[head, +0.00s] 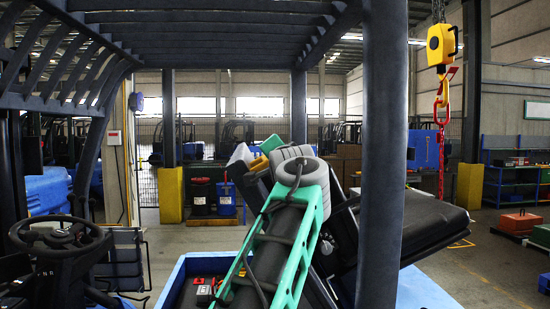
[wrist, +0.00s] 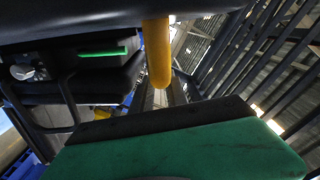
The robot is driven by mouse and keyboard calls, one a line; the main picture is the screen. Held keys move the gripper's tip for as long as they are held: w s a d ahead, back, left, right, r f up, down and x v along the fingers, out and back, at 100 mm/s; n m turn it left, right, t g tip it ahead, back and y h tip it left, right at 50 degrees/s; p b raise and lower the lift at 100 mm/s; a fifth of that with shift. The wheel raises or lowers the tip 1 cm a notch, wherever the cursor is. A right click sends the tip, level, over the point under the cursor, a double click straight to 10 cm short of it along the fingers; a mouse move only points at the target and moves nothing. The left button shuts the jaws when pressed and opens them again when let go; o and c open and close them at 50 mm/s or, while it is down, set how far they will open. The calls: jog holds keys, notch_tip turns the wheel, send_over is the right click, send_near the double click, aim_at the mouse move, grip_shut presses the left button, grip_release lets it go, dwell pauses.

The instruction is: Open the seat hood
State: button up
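The seat hood with its black seat (head: 425,222) stands tilted up at the right of the truck body in the head view, partly behind a dark post and my green arm. Below it, the blue body (head: 178,283) is open at the top, and red and black parts (head: 203,288) show inside. In the wrist view a dark padded surface (wrist: 75,17) fills the top, close to the camera.
A steering wheel (head: 60,238) stands at the left. A thick dark post (head: 383,150) rises in front, right of my arm, and the slatted overhead guard (head: 215,30) spans above. A yellow hoist with red chain (head: 441,95) hangs at the right.

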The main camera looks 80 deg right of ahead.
jog(key=o, duration=0.4)
jog(key=shift+s+d, duration=0.1)
jog(key=shift+c, duration=0.2)
jog(key=b+v, duration=0.3)
jog(key=v, duration=0.4)
jog(key=shift+a, duration=0.4)
